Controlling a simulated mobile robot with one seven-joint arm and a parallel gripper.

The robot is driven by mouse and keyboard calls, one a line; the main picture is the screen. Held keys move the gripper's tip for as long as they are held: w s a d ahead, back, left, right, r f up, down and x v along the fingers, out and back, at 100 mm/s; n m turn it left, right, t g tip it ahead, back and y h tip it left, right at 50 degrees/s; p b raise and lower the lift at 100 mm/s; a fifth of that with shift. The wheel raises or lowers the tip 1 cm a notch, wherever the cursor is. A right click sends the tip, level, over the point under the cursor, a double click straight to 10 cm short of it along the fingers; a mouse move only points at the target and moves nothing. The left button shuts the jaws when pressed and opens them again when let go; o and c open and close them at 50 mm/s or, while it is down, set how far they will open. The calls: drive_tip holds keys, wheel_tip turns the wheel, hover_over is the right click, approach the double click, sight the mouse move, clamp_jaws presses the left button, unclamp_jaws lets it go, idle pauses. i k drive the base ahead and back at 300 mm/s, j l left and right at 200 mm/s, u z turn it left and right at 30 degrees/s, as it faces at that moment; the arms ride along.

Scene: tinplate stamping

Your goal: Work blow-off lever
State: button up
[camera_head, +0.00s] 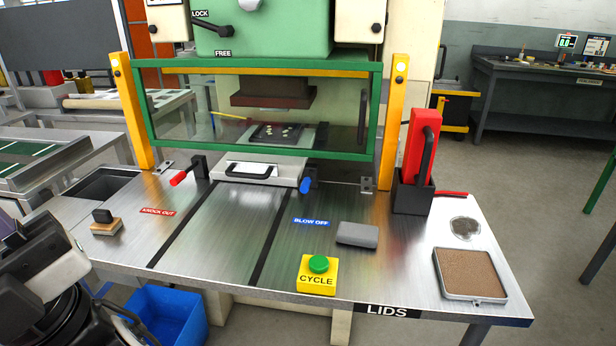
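The blow-off lever is the short lever with a blue grip (305,185), at the right of the drawer front below the green-framed guard. Its blue grip points down toward the front. The blue "BLOW OFF" label (310,222) lies on the steel table in front of it. My gripper (18,236) appears as dark parts at the left edge, at the end of my arm. It is far from the lever, and its fingers cannot be made out. Nothing is seen touching the lever.
A red-gripped lever (180,178) stands left of the drawer handle (250,170), near the "KNOCK OUT" label (158,211). A green CYCLE button (319,264), grey block (357,233), wooden-based stamp (106,224) and brown pad tray (470,274) occupy the table. Its middle is clear.

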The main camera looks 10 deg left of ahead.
sight(304, 187)
drive_tip(key=k+j+z, duration=0.1)
drive_tip(key=j, duration=0.35)
drive_tip(key=k+j+z, duration=0.15)
drive_tip(key=j, duration=0.3)
drive_tip(key=k+j+z, duration=0.1)
drive_tip(key=j, duration=0.3)
drive_tip(key=k+j+z, duration=0.1)
drive_tip(key=k+j, duration=0.15)
drive_tip(key=j, duration=0.15)
drive_tip(key=k+j+z, duration=0.15)
drive_tip(key=j, duration=0.25)
drive_tip(key=i, duration=0.45)
